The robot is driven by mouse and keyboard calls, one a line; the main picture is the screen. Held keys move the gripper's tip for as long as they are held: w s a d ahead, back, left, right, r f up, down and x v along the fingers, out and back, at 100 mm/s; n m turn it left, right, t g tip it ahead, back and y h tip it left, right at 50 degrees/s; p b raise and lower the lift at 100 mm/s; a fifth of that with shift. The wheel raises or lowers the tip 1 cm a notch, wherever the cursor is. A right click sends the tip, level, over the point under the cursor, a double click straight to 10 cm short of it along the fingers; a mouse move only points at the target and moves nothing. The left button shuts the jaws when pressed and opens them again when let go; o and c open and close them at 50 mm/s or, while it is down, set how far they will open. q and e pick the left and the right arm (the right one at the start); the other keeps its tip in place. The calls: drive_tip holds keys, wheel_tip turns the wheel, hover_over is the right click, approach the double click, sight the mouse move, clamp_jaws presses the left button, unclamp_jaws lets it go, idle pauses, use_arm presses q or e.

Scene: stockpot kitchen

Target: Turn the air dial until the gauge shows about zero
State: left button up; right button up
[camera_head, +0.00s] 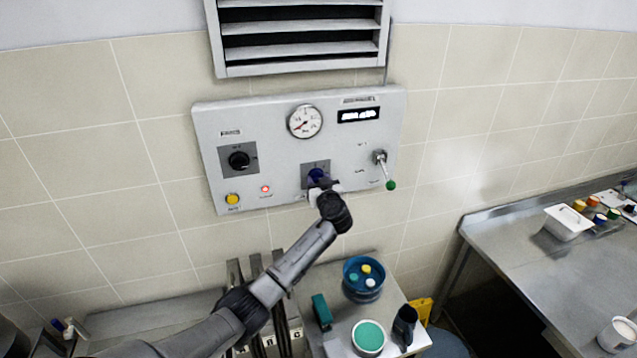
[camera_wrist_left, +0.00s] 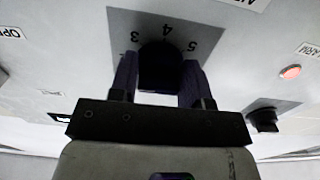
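The air dial (camera_wrist_left: 160,66) is a dark knob on a grey plate marked 3, 4 and 5, low on the wall panel. My left gripper (camera_head: 318,181) reaches it from below. In the left wrist view the fingers (camera_wrist_left: 160,80) stand on both sides of the knob and appear to touch it. My right gripper is out of view.
The panel (camera_head: 290,190) also holds a black knob (camera_head: 239,160), a yellow button (camera_head: 232,199), a lit red lamp (camera_head: 265,189) and a green-tipped lever (camera_head: 390,185). A blue container (camera_head: 363,287) and a dark mug (camera_head: 405,325) stand below. A steel counter (camera_head: 510,260) is at right.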

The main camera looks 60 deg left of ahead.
use_arm(q)
drive_tip(key=c, duration=0.4)
drive_tip(key=shift+f+m+b, duration=0.1)
drive_tip(key=shift+m+b, duration=0.6)
drive_tip(key=shift+m, duration=0.5)
drive_tip(key=m, duration=0.2)
drive_tip(key=shift+s+m+b, duration=0.15)
drive_tip(key=shift+m+b, duration=0.15)
drive_tip(key=m, duration=0.2)
drive_tip(key=shift+r+m, duration=0.2)
drive_tip(key=shift+m, duration=0.2)
drive_tip(key=m, duration=0.2)
drive_tip(key=m+p, duration=0.1)
drive_tip(key=m, duration=0.1)
drive_tip(key=shift+s+a+r, duration=0.1)
drive_tip(key=shift+r, duration=0.1)
drive_tip(key=m+p, duration=0.3)
drive_tip(key=m, duration=0.2)
drive_tip(key=shift+m, duration=0.4)
